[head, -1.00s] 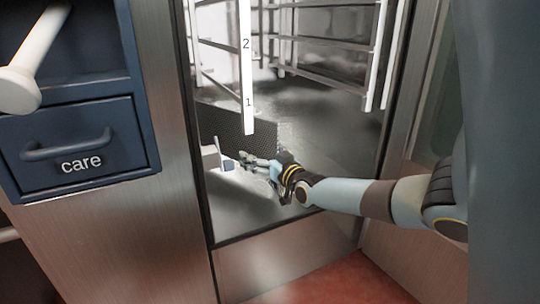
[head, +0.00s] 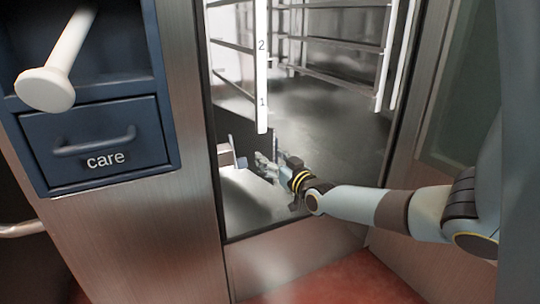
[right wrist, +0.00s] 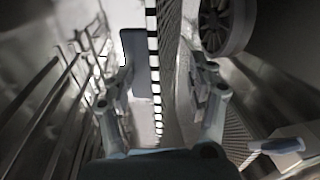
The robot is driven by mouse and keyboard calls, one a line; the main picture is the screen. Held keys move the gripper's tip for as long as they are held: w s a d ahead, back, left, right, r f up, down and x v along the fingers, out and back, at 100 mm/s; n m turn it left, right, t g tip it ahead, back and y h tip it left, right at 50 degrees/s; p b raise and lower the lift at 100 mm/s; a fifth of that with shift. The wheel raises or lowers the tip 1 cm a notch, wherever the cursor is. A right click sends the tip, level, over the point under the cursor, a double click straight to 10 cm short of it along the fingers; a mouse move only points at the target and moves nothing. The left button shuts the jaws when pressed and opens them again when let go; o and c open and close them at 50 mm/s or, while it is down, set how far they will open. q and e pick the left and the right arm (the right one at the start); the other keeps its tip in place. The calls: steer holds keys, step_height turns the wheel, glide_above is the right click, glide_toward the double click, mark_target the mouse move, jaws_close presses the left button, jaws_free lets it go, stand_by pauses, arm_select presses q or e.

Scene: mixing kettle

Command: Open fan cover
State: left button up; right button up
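The fan cover is a dark perforated panel (right wrist: 172,40) inside the steel oven cabinet. In the right wrist view it shows nearly edge-on, its striped edge running down the middle, with a round fan (right wrist: 226,20) exposed to its right. My right gripper (right wrist: 160,95) is open, one finger on each side of the panel; I cannot tell whether a finger touches it. In the head view my right gripper (head: 265,164) reaches into the lower left of the cabinet, and the cover is hard to make out there. My left gripper is not in view.
A white block with a blue part (head: 228,157) sits left of my right gripper; it also shows in the right wrist view (right wrist: 285,143). A white rack post (head: 262,75) stands just above. A blue drawer marked "care" (head: 98,145) is at left.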

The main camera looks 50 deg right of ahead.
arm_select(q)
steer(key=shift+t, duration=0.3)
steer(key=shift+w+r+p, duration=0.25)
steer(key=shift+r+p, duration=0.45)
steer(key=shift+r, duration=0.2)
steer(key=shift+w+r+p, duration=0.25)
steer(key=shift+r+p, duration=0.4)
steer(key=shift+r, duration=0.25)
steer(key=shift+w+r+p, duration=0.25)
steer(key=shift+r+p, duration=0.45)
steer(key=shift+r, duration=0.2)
arm_select(e)
steer(key=s, duration=1)
steer(key=shift+s, duration=0.3)
steer(key=shift+f, duration=0.1)
